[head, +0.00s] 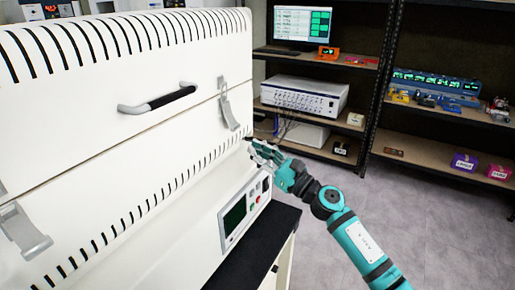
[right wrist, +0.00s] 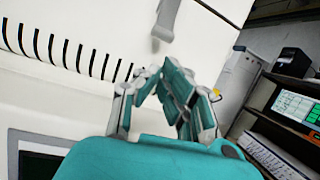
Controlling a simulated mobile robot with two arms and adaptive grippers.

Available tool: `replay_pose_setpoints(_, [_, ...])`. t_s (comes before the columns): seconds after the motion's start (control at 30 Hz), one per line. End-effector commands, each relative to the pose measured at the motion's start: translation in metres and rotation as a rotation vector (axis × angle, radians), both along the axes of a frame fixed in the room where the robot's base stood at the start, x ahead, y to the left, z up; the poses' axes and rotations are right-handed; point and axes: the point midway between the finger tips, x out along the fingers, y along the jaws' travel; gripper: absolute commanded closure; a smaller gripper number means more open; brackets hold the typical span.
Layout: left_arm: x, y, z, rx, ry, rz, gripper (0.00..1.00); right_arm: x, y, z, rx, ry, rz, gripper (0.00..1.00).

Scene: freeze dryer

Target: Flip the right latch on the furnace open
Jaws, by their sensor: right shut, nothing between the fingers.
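The white furnace (head: 110,135) fills the left of the head view, with a dark handle (head: 160,98) on its upper part. Its right latch (head: 228,107) is a grey metal piece across the seam near the right end, with its lever pointing down. The latch's lower end also shows at the top of the right wrist view (right wrist: 164,24). My right gripper (head: 252,147) is shut and empty, just below and slightly right of the latch, apart from it. In the right wrist view its fingertips (right wrist: 163,72) are close together under the latch. My left gripper is not in view.
A left latch (head: 24,232) is at the furnace's lower left. A control panel (head: 245,210) projects below the right gripper, above a black bench top (head: 262,245). Shelves (head: 425,120) with a monitor (head: 302,24) and boxes stand behind. Floor at the right is clear.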

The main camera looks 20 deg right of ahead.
Motion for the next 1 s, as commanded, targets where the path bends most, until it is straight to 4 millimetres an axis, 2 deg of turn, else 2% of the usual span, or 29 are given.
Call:
replay_pose_setpoints(0.03, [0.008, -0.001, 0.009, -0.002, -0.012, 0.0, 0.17, 0.009, 0.005, 0.009, 0.003, -0.002, 0.001, 1.0])
replay_pose_setpoints(0.17, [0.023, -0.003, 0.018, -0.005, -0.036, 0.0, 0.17, 0.029, 0.017, 0.015, 0.003, -0.001, 0.001, 1.0])
replay_pose_setpoints(0.4, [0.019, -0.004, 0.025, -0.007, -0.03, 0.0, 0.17, 0.053, 0.031, 0.021, 0.001, 0.0, 0.0, 1.0])
replay_pose_setpoints(0.63, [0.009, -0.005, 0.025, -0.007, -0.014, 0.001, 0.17, 0.057, 0.034, 0.021, 0.0, 0.001, 0.0, 1.0])
replay_pose_setpoints(1.0, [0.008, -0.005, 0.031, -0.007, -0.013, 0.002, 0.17, 0.056, 0.029, 0.024, -0.012, 0.013, -0.001, 1.0])
